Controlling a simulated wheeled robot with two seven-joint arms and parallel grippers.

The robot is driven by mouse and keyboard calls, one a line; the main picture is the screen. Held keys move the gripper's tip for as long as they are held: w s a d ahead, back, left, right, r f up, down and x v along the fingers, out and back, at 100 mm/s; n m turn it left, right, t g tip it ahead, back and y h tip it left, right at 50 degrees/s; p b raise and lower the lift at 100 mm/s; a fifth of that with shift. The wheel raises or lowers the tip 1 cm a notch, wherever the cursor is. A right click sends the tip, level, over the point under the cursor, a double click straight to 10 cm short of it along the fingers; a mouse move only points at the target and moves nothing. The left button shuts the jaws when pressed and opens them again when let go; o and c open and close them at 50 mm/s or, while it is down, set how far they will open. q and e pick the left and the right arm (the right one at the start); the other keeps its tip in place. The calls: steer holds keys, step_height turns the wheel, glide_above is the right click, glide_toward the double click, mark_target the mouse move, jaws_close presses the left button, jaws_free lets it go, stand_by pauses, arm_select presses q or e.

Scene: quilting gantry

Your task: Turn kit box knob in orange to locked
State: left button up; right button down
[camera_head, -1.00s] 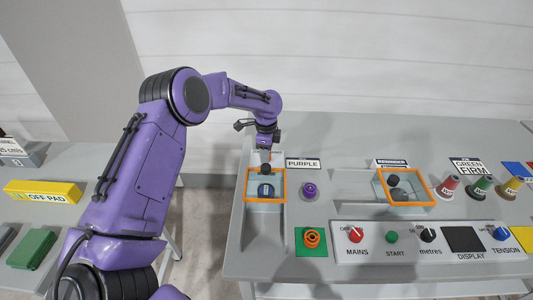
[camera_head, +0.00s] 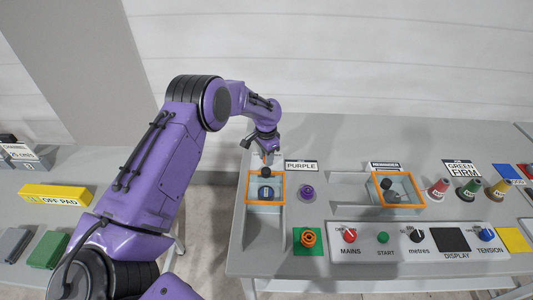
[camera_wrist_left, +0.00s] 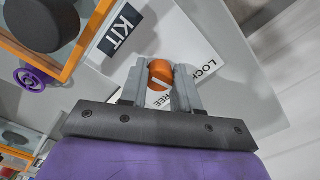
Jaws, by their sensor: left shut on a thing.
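The orange kit box knob (camera_wrist_left: 159,72) shows in the left wrist view between the two grey fingers of my left gripper (camera_wrist_left: 161,84), which is shut on it. The knob carries a white pointer line. It sits on a white plate (camera_wrist_left: 196,50) lettered LOCK, partly cut off, and FREE. The fingers hide part of the plate, and I cannot tell which word the pointer faces. A dark KIT label (camera_wrist_left: 121,29) is beside it. In the head view my left gripper (camera_head: 266,157) reaches down behind the orange-framed box (camera_head: 265,203). My right gripper is not in view.
A purple ring-shaped part (camera_head: 305,191) stands right of the box. A second orange-framed box (camera_head: 397,205), cone spools (camera_head: 438,190) and a control panel (camera_head: 345,254) are farther right. A yellow OFF PAD block (camera_head: 54,196) lies on the left table.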

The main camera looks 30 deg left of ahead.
arm_select(q)
steer(key=shift+s+d+f+n+p, duration=0.1)
steer(key=shift+n+p, duration=0.1)
steer(key=shift+n, duration=0.65)
steer(key=shift+d+f+n+p, duration=0.1)
steer(key=shift+n+p, duration=0.1)
steer(key=shift+n, duration=0.65)
steer(key=o, duration=0.8)
steer(key=shift+o, duration=1.3)
steer(key=shift+a, duration=0.1)
steer(key=shift+w, duration=0.2)
steer(key=shift+r, duration=0.1)
step_height(320, 180, up, 9)
steer(key=shift+r+b, duration=0.2)
steer(key=shift+b, duration=0.9)
steer(key=shift+r, duration=0.45)
